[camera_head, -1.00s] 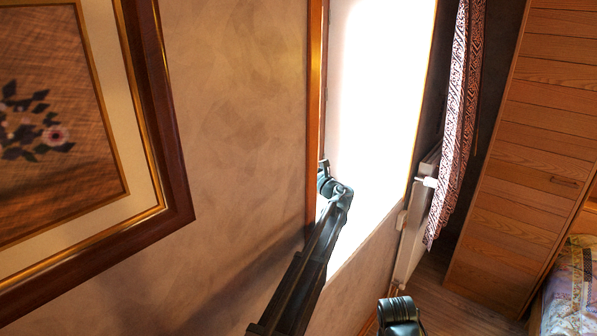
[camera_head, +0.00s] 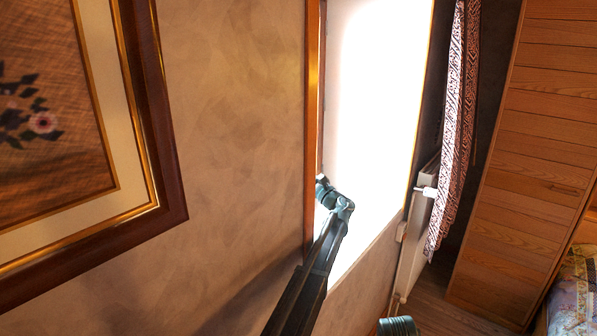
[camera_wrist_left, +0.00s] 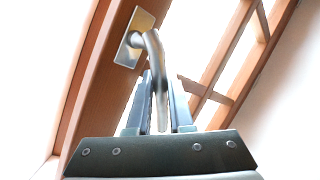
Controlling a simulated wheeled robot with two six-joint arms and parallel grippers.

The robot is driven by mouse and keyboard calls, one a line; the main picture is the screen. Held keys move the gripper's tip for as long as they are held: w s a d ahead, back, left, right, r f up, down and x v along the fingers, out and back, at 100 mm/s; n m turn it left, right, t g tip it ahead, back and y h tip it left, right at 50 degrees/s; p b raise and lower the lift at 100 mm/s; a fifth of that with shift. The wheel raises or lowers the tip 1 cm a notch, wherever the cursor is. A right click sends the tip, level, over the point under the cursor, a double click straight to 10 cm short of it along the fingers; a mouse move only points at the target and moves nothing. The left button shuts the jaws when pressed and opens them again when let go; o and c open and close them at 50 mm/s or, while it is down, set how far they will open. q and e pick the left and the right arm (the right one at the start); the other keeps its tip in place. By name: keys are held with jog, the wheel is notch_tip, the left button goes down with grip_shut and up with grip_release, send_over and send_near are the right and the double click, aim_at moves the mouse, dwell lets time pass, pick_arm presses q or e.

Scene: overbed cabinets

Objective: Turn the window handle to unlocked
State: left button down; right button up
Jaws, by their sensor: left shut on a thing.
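The silver window handle (camera_wrist_left: 153,48) shows in the left wrist view. It has a square plate on a brown wooden window frame (camera_wrist_left: 98,85), and its lever bends down between my fingers. My left gripper (camera_wrist_left: 160,84) is shut on the lever, one finger on each side. In the head view my left arm reaches into the bright window opening (camera_head: 375,110); the handle and fingertips are hidden there by the wall edge and my wrist.
A framed picture (camera_head: 165,130) hangs on the wall left of the window. To the right are a radiator (camera_head: 412,245), a patterned curtain (camera_head: 455,130) and a wooden cabinet (camera_head: 530,150). A bed (camera_head: 575,295) shows at the lower right.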

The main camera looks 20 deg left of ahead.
pick_arm(q)
jog(key=c, duration=0.8)
grip_release()
jog(key=shift+b+v, duration=2.25)
jog(key=shift+v, duration=4.7)
